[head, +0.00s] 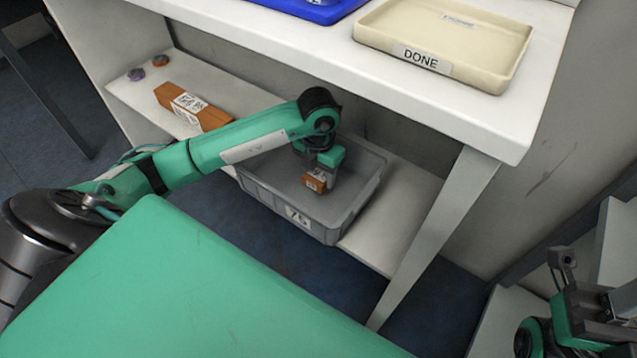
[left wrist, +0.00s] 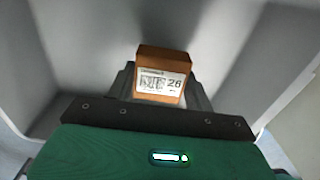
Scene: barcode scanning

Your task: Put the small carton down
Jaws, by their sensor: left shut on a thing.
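The small carton (head: 315,181) is brown with a white label. My left gripper (head: 322,176) is shut on it, inside the grey bin (head: 335,236) on the lower shelf. In the left wrist view the carton (left wrist: 163,76) sits between the fingers, its label with a barcode and "26" facing the camera. The bin's grey walls (left wrist: 95,40) surround it there. Whether the carton touches the bin floor I cannot tell. My right gripper (head: 562,268) is at the lower right of the head view; its fingers are not clear enough to judge.
A long brown carton (head: 193,106) and two small round things (head: 149,67) lie on the lower shelf (head: 125,92) left of the bin. Above, the white tabletop (head: 320,48) overhangs the bin and holds a cream "DONE" tray (head: 440,50) and a blue tray (head: 310,10).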

